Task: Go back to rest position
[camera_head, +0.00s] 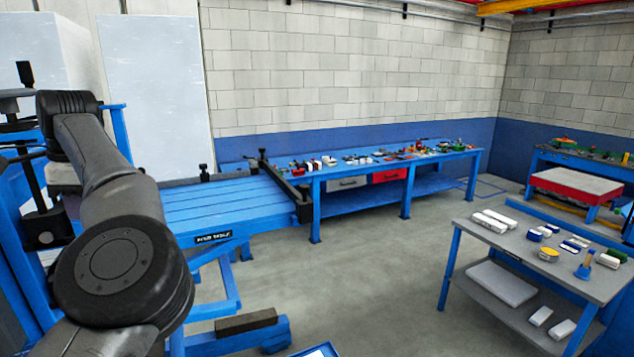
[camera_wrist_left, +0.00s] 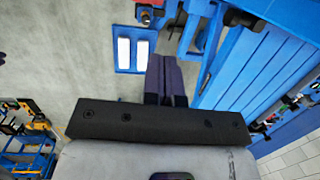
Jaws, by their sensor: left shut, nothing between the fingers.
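My left arm comes in from the left in the head view, bent close to the camera, and its gripper is not visible there. In the left wrist view my left gripper (camera_wrist_left: 166,60) has its two dark fingers together with nothing between them. The fingers point over the grey floor, beside a blue slatted work table (camera_wrist_left: 262,70). My right gripper is in neither view.
The slatted table (camera_head: 225,205) stands close to my left arm. White panels (camera_head: 155,70) stand behind it. A blue bench (camera_head: 440,155) with small items runs along the wall. A grey-topped table (camera_head: 510,250) stands at right. The floor (camera_head: 350,260) between is clear.

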